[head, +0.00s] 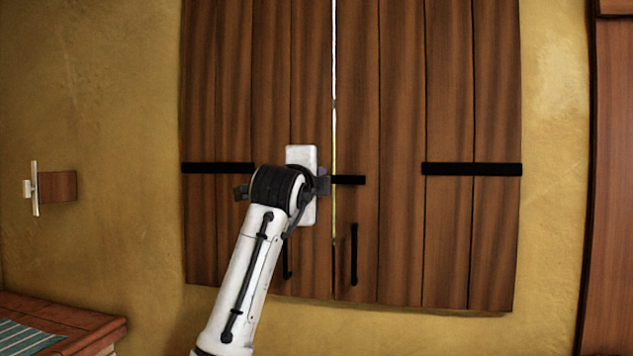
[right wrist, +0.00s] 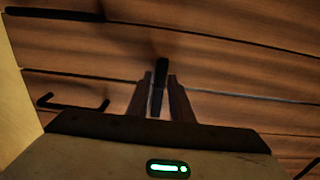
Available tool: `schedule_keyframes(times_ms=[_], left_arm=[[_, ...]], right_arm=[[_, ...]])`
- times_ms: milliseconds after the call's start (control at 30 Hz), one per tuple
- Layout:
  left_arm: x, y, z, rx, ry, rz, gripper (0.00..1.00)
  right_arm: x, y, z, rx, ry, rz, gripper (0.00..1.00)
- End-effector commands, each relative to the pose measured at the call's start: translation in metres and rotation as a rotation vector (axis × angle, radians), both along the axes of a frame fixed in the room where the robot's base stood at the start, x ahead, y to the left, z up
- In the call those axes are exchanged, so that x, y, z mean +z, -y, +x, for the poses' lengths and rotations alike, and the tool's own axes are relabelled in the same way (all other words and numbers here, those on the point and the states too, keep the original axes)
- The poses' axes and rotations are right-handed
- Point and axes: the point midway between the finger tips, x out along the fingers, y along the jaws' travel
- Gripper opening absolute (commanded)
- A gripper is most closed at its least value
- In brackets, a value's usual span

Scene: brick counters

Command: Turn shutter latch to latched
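The wooden shutters (head: 400,110) are two plank leaves side by side, with a thin bright gap between them. The shutter latch (head: 348,180) is a short black bar lying level, its right end on the right leaf. Its left part is hidden behind my right gripper (head: 322,183) in the head view. In the right wrist view the latch (right wrist: 161,75) stands between the two fingers of my right gripper (right wrist: 160,95), which look closed on it. My left gripper is not in view.
Black straps (head: 471,169) cross the outer parts of the leaves. A black pull handle (head: 354,254) hangs below the latch, with another partly hidden behind my arm. A wall fixture (head: 50,187) is at left. A wooden counter (head: 70,322) stands at lower left.

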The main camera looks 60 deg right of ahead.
Motion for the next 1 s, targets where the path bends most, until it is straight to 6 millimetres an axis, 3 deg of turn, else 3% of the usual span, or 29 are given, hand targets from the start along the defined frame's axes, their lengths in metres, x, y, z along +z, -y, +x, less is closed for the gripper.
schedule_keyframes(times_ms=[433, 800, 1000], left_arm=[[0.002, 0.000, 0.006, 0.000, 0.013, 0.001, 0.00], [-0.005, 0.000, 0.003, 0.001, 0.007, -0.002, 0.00], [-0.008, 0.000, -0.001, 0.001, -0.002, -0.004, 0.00]], right_arm=[[0.000, -0.007, -0.001, 0.002, 0.001, -0.003, 0.31], [0.000, -0.071, -0.021, 0.004, 0.002, -0.002, 0.31], [0.000, -0.094, -0.029, 0.002, 0.001, -0.002, 0.31]])
